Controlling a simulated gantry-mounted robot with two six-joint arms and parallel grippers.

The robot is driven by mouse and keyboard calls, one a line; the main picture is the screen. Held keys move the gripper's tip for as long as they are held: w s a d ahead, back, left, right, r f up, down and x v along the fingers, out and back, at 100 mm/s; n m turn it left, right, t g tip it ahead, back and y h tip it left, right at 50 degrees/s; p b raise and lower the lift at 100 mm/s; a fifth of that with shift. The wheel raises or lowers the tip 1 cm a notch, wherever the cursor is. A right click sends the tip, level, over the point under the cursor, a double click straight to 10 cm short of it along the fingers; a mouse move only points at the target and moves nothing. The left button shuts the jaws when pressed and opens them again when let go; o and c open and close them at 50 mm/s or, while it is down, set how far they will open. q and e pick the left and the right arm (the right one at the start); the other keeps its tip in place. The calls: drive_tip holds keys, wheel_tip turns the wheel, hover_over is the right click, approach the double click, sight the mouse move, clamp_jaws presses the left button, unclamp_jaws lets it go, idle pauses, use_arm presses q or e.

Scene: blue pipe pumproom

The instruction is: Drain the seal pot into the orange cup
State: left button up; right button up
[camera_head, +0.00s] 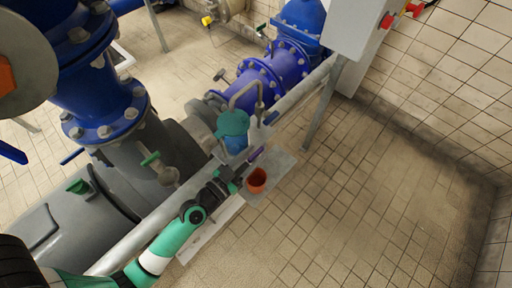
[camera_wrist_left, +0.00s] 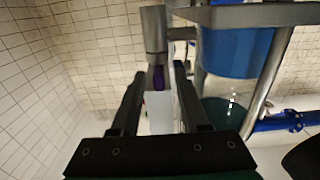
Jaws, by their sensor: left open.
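The seal pot (camera_head: 235,142) is a small blue vessel with a teal top, beside the grey rail in the head view. A blue vessel (camera_wrist_left: 235,50), likely the same pot, fills the upper right of the left wrist view. The orange cup (camera_head: 257,180) stands upright on a pale plate; its contents cannot be made out. A small purple handle (camera_head: 257,153) sits just above the cup. My left gripper (camera_head: 241,172) is open beside the cup and pot. In the wrist view the purple part (camera_wrist_left: 158,78) lies between its open fingers (camera_wrist_left: 160,72); contact is unclear.
A grey rail (camera_head: 150,223) runs beneath my left arm. Large blue flanged pipes (camera_head: 270,73) and a dark grey pump body (camera_head: 85,215) crowd the left and back. A pale cabinet (camera_head: 355,25) stands at the top. The tiled floor at right is clear.

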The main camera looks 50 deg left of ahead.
use_arm(q)
drive_tip(key=shift+w+a, duration=0.1)
drive_tip(key=shift+w, duration=0.75)
clamp_jaws()
